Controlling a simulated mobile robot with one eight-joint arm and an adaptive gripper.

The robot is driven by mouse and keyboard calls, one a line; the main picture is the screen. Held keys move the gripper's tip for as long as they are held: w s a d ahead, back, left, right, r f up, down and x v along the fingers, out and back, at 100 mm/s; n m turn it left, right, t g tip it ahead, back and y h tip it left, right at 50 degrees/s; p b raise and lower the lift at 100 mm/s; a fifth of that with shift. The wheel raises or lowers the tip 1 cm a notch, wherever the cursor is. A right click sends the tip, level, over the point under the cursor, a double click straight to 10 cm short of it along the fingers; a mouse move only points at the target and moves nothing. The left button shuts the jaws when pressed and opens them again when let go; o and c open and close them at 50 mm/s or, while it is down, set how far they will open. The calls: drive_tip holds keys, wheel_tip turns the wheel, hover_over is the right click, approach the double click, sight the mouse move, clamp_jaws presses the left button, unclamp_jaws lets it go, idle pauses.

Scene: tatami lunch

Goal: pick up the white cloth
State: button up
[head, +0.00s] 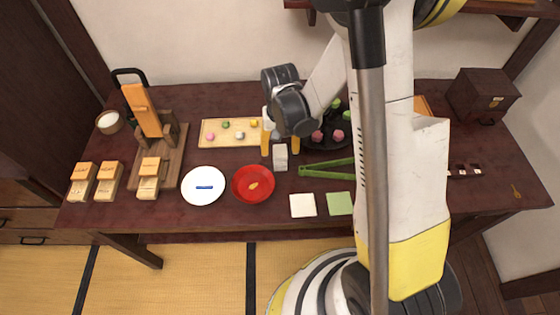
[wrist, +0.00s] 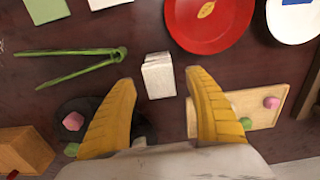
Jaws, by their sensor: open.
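A small white, block-like folded piece, which looks like the white cloth (head: 280,157), stands on the dark table between the red plate and the green tongs. In the wrist view the white cloth (wrist: 158,76) shows faint layered lines. My gripper (head: 280,146) is open above it, with its yellow-orange fingers pointing down. In the wrist view my gripper (wrist: 160,76) has one finger on each side of the cloth, with gaps, and touches neither side. A flat white square (head: 303,205) lies nearer the front edge, beside a green square (head: 340,203).
Close by are the red plate (head: 253,184), the green tongs (head: 327,169), a dark plate with sweets (head: 318,140) and a wooden tray of sweets (head: 229,132). A white plate (head: 203,186) stands further left. A dark box (head: 482,95) is at the right back.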

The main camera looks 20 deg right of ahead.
wheel_tip(320, 180, down, 2)
drive_tip(key=shift+f, duration=0.2)
drive_tip(key=shift+r, duration=0.1)
drive_tip(key=c, duration=1.3)
drive_tip(key=shift+o, duration=0.2)
drive_tip(key=shift+r, duration=0.2)
drive_tip(key=shift+c, duration=0.6)
drive_tip(key=r, duration=0.1)
drive_tip(key=r+p, duration=0.1)
drive_tip(key=r, duration=0.1)
drive_tip(key=r+p, duration=0.1)
drive_tip(key=shift+s+d+r, duration=0.25)
drive_tip(key=shift+d+r, duration=0.05)
drive_tip(key=s+d+r+p, duration=0.4)
drive_tip(key=s+d+r, duration=0.2)
drive_tip(key=s+d, duration=0.1)
drive_tip(key=shift+s+d, duration=0.25)
drive_tip(key=shift+s, duration=0.2)
